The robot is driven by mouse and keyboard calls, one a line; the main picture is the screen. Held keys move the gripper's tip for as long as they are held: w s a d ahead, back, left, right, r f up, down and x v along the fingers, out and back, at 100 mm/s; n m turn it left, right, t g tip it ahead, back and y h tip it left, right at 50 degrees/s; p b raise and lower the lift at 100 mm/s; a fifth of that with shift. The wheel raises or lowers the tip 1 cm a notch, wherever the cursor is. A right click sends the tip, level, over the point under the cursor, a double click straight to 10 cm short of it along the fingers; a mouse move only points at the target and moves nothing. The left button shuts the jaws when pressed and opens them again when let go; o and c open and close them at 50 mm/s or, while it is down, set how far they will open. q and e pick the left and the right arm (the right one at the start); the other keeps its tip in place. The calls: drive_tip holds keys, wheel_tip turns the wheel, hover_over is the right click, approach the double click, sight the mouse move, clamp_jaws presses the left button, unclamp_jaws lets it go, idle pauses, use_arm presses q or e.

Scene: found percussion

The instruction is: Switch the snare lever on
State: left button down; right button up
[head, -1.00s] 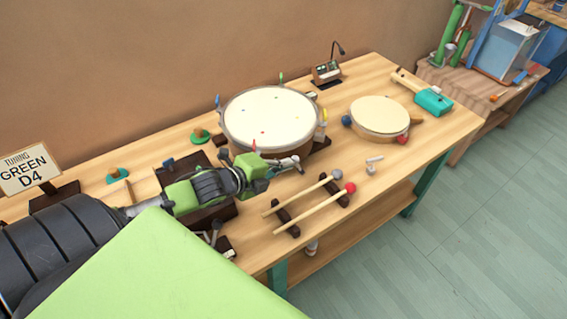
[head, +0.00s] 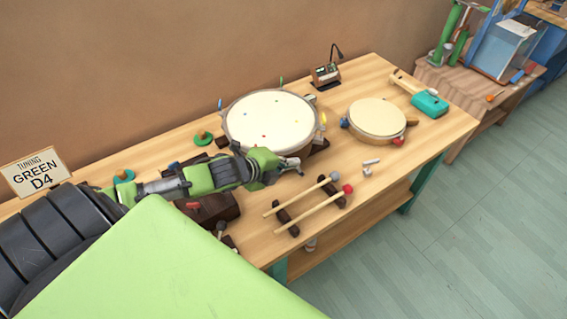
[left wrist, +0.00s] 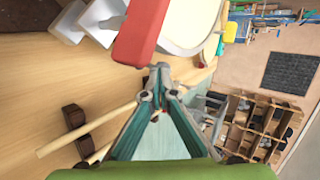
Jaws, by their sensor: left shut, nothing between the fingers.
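The round snare drum (head: 270,120) with a cream head stands on the wooden bench, with coloured pegs around its rim. My left gripper (head: 297,166) is shut and empty at the drum's front edge. In the left wrist view its fingertips (left wrist: 158,75) come together, with a large red piece (left wrist: 138,35) close above them and a pale round drum edge (left wrist: 185,25) beyond. I cannot tell whether the red piece belongs to the snare lever. No lever can be made out clearly in the head view, where my arm covers part of the drum's front. The right gripper is out of view.
Two mallets (head: 310,208) rest on dark blocks in front of the drum. A hand drum (head: 376,118), a small grey piece (head: 371,162) and a teal block (head: 430,103) are to the right. A sign (head: 36,172) and dark box (head: 215,208) are at left.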

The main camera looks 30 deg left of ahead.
sight(299, 161)
use_arm(q)
drive_tip(key=w+p, duration=0.1)
drive_tip(key=w+d+r+g+p, duration=0.1)
drive_tip(key=p, duration=0.1)
drive_tip(key=w+p, duration=0.1)
drive_tip(key=p, duration=0.1)
drive_tip(key=shift+w+d+r+y, duration=0.15)
drive_tip(key=shift+d+r+y, duration=0.05)
drive_tip(key=shift+r+y, duration=0.1)
drive_tip(key=shift+w+d+f+p, duration=0.1)
drive_tip(key=shift+w+d+p, duration=0.2)
drive_tip(key=shift+w, duration=0.4)
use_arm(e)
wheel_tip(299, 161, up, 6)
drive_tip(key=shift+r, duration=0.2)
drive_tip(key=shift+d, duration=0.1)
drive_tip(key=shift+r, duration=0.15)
